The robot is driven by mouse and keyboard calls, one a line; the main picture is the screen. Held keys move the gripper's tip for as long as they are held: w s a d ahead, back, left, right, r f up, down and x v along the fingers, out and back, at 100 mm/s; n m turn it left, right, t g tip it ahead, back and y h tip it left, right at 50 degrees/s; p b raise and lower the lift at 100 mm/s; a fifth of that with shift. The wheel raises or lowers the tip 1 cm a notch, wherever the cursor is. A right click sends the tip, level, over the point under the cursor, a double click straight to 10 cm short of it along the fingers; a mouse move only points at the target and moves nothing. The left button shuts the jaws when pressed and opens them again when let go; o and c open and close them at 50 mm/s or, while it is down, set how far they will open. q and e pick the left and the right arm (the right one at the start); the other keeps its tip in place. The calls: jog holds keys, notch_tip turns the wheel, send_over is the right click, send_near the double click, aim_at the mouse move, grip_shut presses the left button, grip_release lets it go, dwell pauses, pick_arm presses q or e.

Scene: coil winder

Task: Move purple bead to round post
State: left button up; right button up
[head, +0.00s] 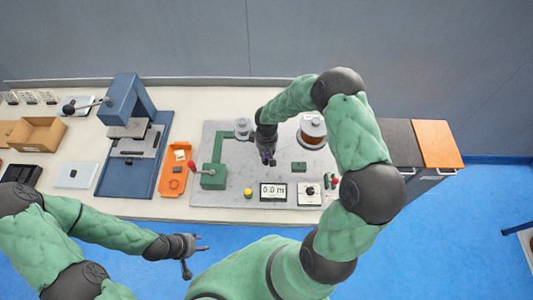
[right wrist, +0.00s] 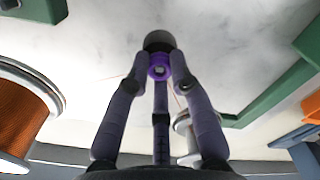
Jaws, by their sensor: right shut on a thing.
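The purple bead (right wrist: 159,72) shows as a small ring between the fingertips of my right gripper (right wrist: 160,66) in the right wrist view. The gripper is shut on it. A dark rounded piece (right wrist: 158,40) shows just beyond the bead; I cannot tell whether it is the round post or touches the bead. In the head view my right gripper (head: 268,158) is over the grey plate, left of the copper spool, and the bead cannot be made out. My left gripper (head: 195,247) is open and empty in front of the bench.
The copper wire spool (head: 313,130) and a smaller pale spool (head: 242,127) flank my right gripper. An orange tray (head: 173,183) lies left.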

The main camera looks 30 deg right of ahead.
jog(key=shift+f, duration=0.15)
jog(key=o, duration=0.8)
jog(key=shift+r, duration=0.2)
notch_tip(320, 180, up, 12)
jog(key=shift+f, duration=0.15)
